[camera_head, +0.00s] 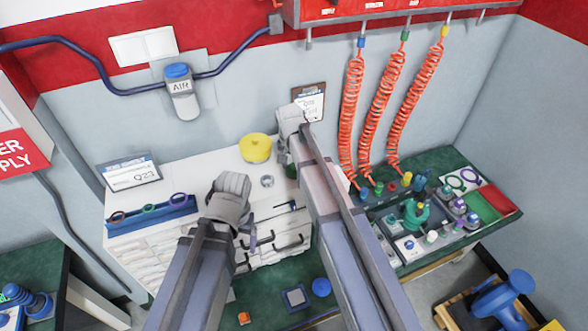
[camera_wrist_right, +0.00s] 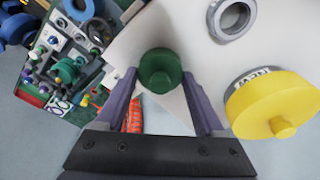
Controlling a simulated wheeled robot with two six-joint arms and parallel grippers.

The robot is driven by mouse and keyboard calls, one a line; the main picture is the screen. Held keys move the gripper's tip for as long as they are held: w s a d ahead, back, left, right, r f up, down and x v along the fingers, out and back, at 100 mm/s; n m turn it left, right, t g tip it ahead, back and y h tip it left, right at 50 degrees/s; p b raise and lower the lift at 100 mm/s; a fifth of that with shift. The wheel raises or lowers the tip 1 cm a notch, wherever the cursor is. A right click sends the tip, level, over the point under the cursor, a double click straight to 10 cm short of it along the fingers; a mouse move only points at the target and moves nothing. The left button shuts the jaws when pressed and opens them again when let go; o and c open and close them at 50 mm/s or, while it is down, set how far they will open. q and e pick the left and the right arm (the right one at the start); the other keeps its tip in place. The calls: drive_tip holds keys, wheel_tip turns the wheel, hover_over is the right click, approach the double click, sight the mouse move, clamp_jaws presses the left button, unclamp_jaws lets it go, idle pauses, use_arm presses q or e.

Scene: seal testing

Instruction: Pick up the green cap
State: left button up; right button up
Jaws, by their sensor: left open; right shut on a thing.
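The green cap (camera_wrist_right: 160,72) is between the two fingers of my right gripper (camera_wrist_right: 160,98) in the right wrist view. That gripper is shut on it. In the head view the green cap (camera_head: 291,171) shows only partly, below my right gripper (camera_head: 288,158), with my right arm covering much of it. My left gripper (camera_head: 250,240) is open in front of the white drawer cabinet's front, apart from the cap. Its fingers are partly hidden by its wrist.
A yellow cap-like part (camera_head: 256,148) and a grey ring (camera_head: 267,181) are on the white cabinet top (camera_head: 215,165). A blue rack with rings (camera_head: 150,217) stands at the left. Red coiled hoses (camera_head: 383,105) hang over the green bench at the right, which holds several small parts.

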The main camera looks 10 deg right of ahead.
wheel_tip(320, 180, up, 10)
drive_tip(key=p, duration=1)
drive_tip(key=shift+f, duration=0.1)
